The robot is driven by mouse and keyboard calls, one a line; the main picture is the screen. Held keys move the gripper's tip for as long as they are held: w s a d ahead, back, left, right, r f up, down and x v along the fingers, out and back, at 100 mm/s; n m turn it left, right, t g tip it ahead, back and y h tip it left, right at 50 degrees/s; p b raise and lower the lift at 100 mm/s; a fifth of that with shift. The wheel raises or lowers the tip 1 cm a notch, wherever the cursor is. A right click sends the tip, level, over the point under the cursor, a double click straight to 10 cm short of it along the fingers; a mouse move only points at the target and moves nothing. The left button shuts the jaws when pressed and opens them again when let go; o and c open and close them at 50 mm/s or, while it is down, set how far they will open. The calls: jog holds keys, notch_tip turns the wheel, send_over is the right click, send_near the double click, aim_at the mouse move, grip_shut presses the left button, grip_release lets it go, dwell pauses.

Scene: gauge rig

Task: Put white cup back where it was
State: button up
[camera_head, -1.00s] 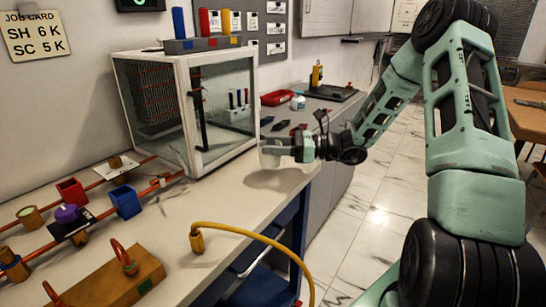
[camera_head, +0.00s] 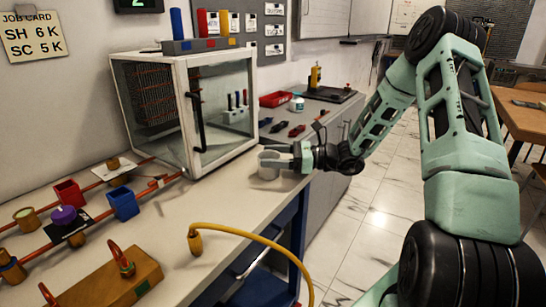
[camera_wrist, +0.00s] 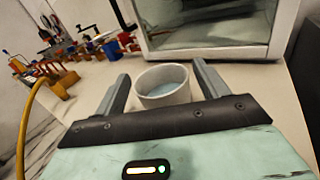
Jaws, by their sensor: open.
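The white cup (camera_head: 267,172) appears to stand upright on the pale workbench (camera_head: 225,200), near its right edge, in front of the glass-doored cabinet (camera_head: 190,110). In the wrist view the cup (camera_wrist: 163,92) shows a round white rim and a pale blue inside. My gripper (camera_head: 276,158) is around it. In the wrist view my gripper (camera_wrist: 163,80) is open, one finger on each side of the cup, with a small gap on the left. The cup's base is hidden in the wrist view.
A yellow hose (camera_head: 245,234) arcs over the bench front. Red (camera_head: 69,192) and blue (camera_head: 124,202) boxes and pipes are at left. Bench around the cup is clear.

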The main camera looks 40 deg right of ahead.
jog(key=v, duration=1.2)
jog(key=shift+r, duration=0.1)
